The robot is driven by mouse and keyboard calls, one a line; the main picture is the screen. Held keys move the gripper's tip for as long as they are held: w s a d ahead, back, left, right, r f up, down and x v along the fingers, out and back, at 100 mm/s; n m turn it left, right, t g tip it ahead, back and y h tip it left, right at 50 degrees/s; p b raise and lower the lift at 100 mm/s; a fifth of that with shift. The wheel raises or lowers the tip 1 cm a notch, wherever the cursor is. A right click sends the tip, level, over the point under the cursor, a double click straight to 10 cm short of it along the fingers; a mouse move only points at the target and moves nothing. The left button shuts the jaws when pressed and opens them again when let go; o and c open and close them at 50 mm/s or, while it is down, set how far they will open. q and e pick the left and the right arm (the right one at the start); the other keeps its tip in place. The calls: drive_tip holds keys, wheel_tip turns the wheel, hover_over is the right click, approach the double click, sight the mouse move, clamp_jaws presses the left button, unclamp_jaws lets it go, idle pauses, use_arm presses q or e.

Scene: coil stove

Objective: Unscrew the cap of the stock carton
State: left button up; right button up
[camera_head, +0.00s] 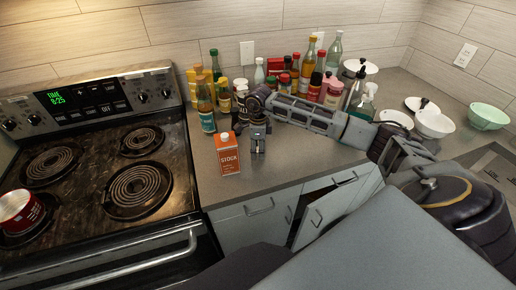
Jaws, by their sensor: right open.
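The stock carton (229,159) is orange-red with a white band lettered "STOCK". It stands upright on the grey counter, close to the counter's front edge and right of the stove. Its small pale cap (224,136) is on the top. My right gripper (257,148) points down just right of the carton and a little behind it. It is open, with nothing seen between its fingers, and appears apart from the carton and the cap. My left gripper is not in view.
Several bottles (207,104) and jars crowd the counter behind my right gripper and arm. White bowls (434,124) and a green bowl (487,117) are at the right. A cabinet door (322,213) below hangs ajar.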

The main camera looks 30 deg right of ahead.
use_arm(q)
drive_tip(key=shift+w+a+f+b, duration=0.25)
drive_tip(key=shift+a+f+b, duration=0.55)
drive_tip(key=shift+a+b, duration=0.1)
use_arm(e)
wheel_tip(320, 180, up, 12)
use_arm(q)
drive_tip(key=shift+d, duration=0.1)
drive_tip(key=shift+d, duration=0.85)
